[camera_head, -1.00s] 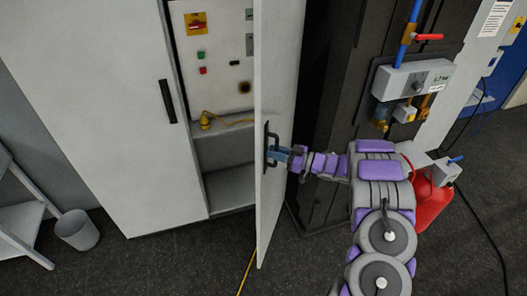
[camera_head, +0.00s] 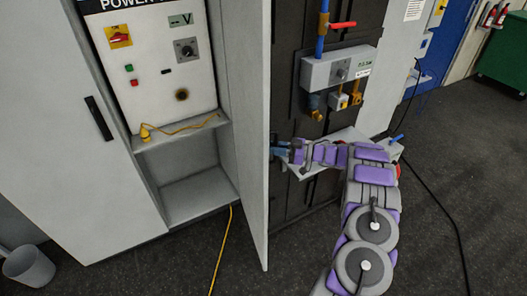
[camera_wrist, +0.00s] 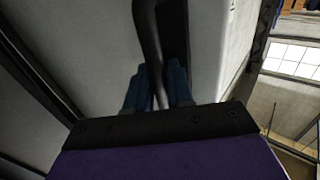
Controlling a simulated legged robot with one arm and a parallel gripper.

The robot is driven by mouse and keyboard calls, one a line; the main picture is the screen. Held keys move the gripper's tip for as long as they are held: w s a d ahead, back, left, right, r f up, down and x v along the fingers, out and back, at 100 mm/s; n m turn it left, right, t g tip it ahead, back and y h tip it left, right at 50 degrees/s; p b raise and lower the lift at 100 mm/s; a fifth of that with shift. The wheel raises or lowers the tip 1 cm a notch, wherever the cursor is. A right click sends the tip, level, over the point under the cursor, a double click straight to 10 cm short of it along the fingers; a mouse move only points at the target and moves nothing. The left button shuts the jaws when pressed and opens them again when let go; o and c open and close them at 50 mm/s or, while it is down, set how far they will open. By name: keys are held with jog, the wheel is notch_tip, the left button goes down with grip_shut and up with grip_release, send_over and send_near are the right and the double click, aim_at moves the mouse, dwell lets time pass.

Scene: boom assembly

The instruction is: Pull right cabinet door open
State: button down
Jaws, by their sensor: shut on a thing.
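The right cabinet door (camera_head: 247,130) stands swung wide open, seen nearly edge-on in the head view. My gripper (camera_head: 277,151) is at the outer face of this door, at handle height. In the wrist view, its blue fingers (camera_wrist: 159,88) are shut on the dark door handle (camera_wrist: 148,35), which runs up between them. The pale door face fills much of the wrist view. In the head view the handle is mostly hidden by the door edge and the fingers.
The left cabinet door (camera_head: 70,120) is closed. The open cabinet shows a control panel (camera_head: 150,65), a shelf and a yellow cable (camera_head: 185,128). A dark cabinet (camera_head: 300,110) with a grey valve box (camera_head: 340,68) stands right of the door. A bin (camera_head: 28,268) is lower left.

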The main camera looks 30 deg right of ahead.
jog(key=shift+s+d+f, duration=0.1)
jog(key=shift+d, duration=0.3)
jog(key=a, duration=0.3)
jog(key=shift+w+a, duration=0.1)
jog(key=shift+w, duration=0.2)
jog(key=c, duration=1.4)
grip_release()
jog(key=shift+a, duration=0.25)
jog(key=shift+o, duration=0.9)
jog(key=shift+s+r, duration=0.1)
jog(key=shift+r, duration=0.1)
jog(key=shift+o, duration=0.3)
jog(key=shift+s+d, duration=0.1)
jog(key=shift+d, duration=0.25)
jog(key=shift+d+f, duration=0.2)
jog(key=shift+d, duration=1)
jog(key=shift+w+a, duration=0.2)
jog(key=shift+a, duration=0.5)
jog(key=shift+s+a+r, duration=0.1)
jog(key=shift+a+r, duration=0.1)
jog(key=shift+a, duration=0.25)
jog(key=v, duration=1.7)
